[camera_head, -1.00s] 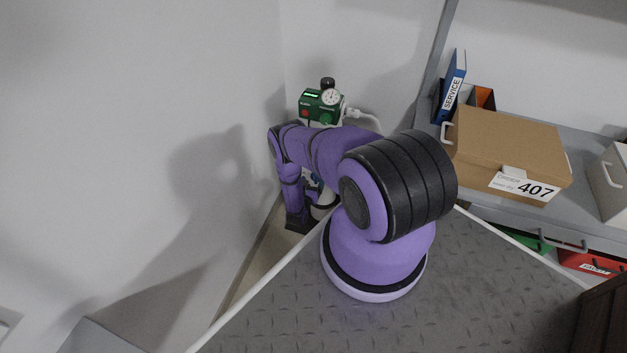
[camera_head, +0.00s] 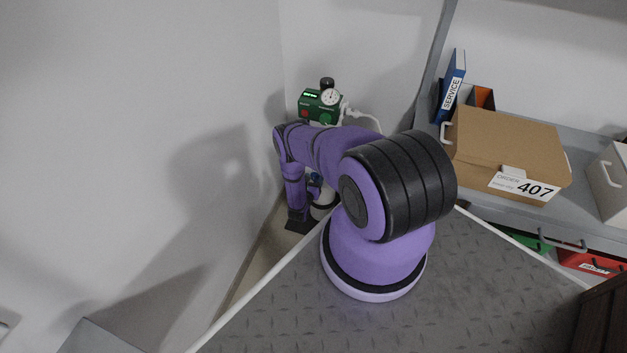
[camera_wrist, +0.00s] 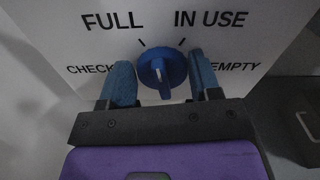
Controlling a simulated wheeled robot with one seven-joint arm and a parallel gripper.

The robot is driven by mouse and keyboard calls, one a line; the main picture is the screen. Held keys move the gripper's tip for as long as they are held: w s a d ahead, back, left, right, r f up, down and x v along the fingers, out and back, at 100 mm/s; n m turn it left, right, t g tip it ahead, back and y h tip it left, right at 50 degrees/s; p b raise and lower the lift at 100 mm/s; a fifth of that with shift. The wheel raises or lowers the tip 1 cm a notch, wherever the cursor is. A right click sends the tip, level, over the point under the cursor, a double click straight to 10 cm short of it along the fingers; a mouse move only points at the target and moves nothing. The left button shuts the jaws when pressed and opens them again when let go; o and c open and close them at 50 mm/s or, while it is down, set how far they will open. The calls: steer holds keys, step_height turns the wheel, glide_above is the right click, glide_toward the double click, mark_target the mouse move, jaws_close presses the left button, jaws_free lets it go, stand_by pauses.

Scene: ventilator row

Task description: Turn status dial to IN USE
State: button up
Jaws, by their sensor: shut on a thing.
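The blue status dial (camera_wrist: 165,72) is on a pale panel in the wrist view. Around it are the printed labels FULL at upper left, IN USE at upper right, CHECK at left and EMPTY at right. Short black ticks stand above the dial. It has a raised grip bar and a pale mark near its middle; I cannot tell surely which label it points to. My gripper (camera_wrist: 160,66) has one blue finger on each side of the dial and is shut on it. In the head view the dial and fingertips cannot be made out.
A green device with a gauge (camera_head: 321,105) stands in the corner behind my arm. A shelf at right holds a cardboard box marked 407 (camera_head: 505,150) and a blue SERVICE binder (camera_head: 453,86). A white wall is close on the left.

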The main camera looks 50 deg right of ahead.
steer(key=m, duration=0.4)
steer(key=shift+s+d, duration=0.1)
steer(key=shift+s, duration=0.15)
steer(key=shift+s+f+m, duration=0.1)
steer(key=shift+s+m, duration=0.05)
steer(key=shift+m, duration=1.75)
steer(key=o, duration=0.9)
steer(key=v, duration=1)
steer(key=shift+s+a, duration=0.15)
steer(key=shift+a, duration=0.15)
